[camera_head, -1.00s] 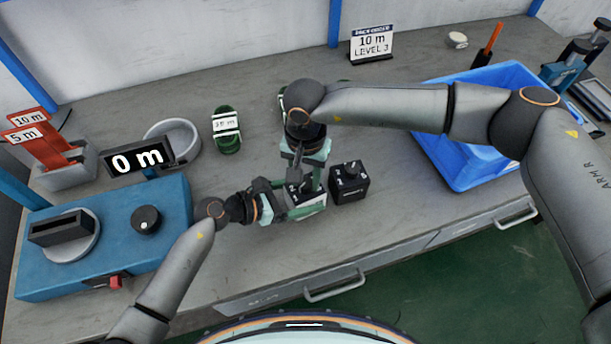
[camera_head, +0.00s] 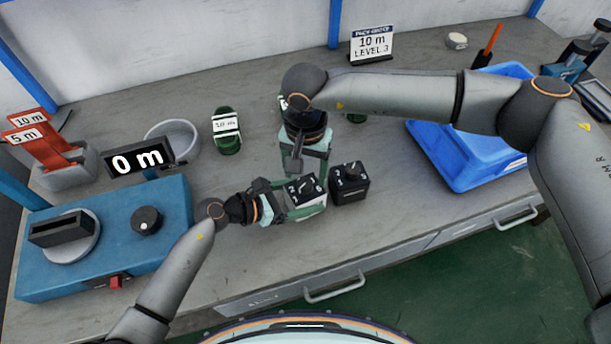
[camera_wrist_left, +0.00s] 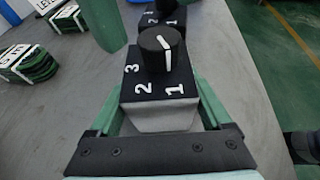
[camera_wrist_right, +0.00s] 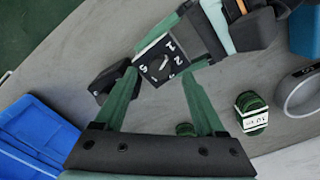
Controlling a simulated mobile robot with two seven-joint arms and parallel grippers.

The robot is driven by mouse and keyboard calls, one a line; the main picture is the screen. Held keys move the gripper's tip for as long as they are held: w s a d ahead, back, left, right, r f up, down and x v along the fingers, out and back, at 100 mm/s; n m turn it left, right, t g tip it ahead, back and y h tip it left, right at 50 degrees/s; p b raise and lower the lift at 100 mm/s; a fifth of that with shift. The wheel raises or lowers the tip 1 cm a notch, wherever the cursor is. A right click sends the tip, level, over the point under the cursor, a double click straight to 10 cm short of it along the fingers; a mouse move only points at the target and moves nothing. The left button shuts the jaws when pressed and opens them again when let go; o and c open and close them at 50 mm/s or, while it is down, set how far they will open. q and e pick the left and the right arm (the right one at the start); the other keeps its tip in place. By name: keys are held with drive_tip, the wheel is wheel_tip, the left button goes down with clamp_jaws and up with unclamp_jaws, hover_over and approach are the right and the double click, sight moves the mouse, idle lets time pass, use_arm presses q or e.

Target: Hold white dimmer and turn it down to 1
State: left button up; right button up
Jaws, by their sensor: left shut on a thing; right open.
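The white dimmer (camera_head: 307,199) has a pale body, a black top with numbers 1, 2 and 3, and a black knob. It also shows in the left wrist view (camera_wrist_left: 165,118), where the knob's white line points toward the 1. My left gripper (camera_head: 292,204) is shut on its body, with a green finger on each side. My right gripper (camera_head: 300,168) is open and empty, just behind and above the dimmer, apart from the knob. In the right wrist view the dimmer (camera_wrist_right: 158,62) shows between the open fingertips.
A black dimmer (camera_head: 349,184) stands close to the right of the white one. A blue bin (camera_head: 480,180) is further right. A blue machine (camera_head: 100,245) with a "0 m" display (camera_head: 138,159) is left. Green cable coils (camera_head: 227,132) lie behind. A sign (camera_head: 371,45) reads "10 m LEVEL 3".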

sight(306, 183)
wheel_tip(306, 183, up, 9)
idle(0.3)
drive_tip(key=shift+r, duration=0.1)
use_arm(q)
drive_tip(key=o, duration=1.3)
drive_tip(key=shift+c, duration=0.2)
